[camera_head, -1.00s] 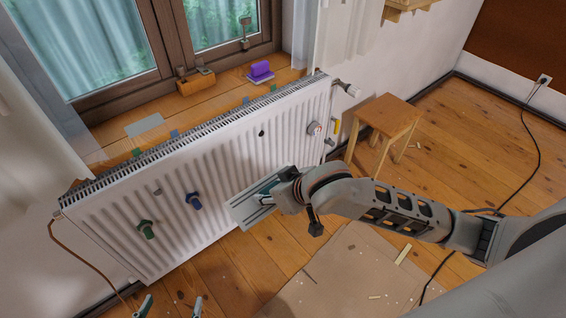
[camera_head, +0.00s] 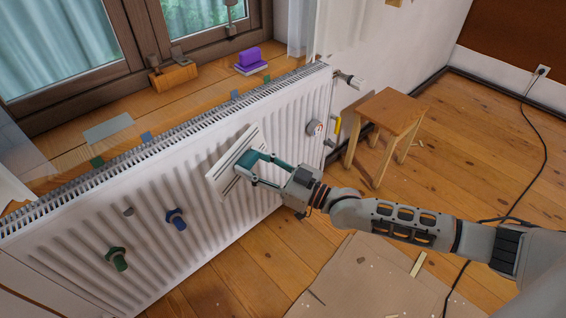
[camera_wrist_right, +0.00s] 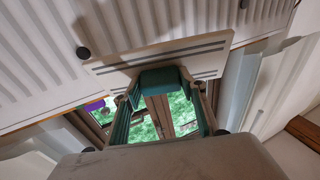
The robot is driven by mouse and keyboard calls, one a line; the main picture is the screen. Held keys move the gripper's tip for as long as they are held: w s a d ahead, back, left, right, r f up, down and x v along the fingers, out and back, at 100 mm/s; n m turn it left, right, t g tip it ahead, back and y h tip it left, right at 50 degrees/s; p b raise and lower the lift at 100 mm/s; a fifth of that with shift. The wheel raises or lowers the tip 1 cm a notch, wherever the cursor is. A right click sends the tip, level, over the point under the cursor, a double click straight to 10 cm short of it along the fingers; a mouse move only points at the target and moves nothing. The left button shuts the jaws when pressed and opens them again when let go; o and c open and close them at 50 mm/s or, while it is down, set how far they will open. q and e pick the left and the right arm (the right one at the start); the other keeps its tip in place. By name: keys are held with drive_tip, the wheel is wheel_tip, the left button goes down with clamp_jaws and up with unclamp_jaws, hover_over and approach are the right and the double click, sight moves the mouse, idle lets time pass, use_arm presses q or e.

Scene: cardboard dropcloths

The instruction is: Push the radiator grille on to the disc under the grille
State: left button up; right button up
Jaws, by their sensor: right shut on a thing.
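The radiator grille (camera_head: 224,168) is a flat white slotted plate, held tilted in front of the ribbed white radiator (camera_head: 190,240). My right gripper (camera_head: 252,165) is shut on a teal part at the grille's back. In the right wrist view the grille (camera_wrist_right: 110,63) spans the upper middle, beyond the fingers (camera_wrist_right: 160,90). A dark disc (camera_wrist_right: 83,53) shows at the grille's left edge there, and another (camera_wrist_right: 244,4) at the top. In the head view a grey disc (camera_head: 128,211) shows on the radiator; any disc behind the grille is hidden. Contact with a disc cannot be told.
A green knob (camera_head: 117,259) and a blue knob (camera_head: 176,218) stick out of the radiator's front. Cardboard (camera_head: 350,283) lies on the floor. A purple block (camera_head: 248,59) is on the sill.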

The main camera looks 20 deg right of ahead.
use_arm(q)
drive_tip(key=b, duration=0.2)
drive_tip(key=f+b, duration=0.1)
drive_tip(key=b, duration=0.1)
drive_tip(key=shift+d+f+n, duration=0.2)
drive_tip(key=shift+d+n, duration=0.15)
drive_tip(key=shift+n, duration=0.05)
use_arm(e)
drive_tip(key=w+d+f+m+t+h, duration=0.2)
drive_tip(key=d+f+m+t+h, duration=0.1)
drive_tip(key=d, duration=0.7)
wheel_tip(320, 180, down, 2)
drive_tip(key=t+h, duration=0.1)
drive_tip(key=t, duration=0.2)
drive_tip(key=shift+d+f+m, duration=0.2)
drive_tip(key=shift+d+m, duration=0.1)
drive_tip(key=shift+m, duration=0.1)
use_arm(q)
drive_tip(key=shift+s+d+f+n+h+b, duration=0.15)
drive_tip(key=shift+s+d+n+b, duration=0.1)
drive_tip(key=shift+d+n+b, duration=0.2)
drive_tip(key=shift+s+d+f+n+h+b, duration=0.2)
drive_tip(key=shift+d+n+b, duration=0.15)
drive_tip(key=shift+d, duration=0.2)
use_arm(e)
drive_tip(key=w+a, duration=0.3)
drive_tip(key=w, duration=0.4)
drive_tip(key=shift+w+h, duration=0.3)
drive_tip(key=shift+w, duration=0.1)
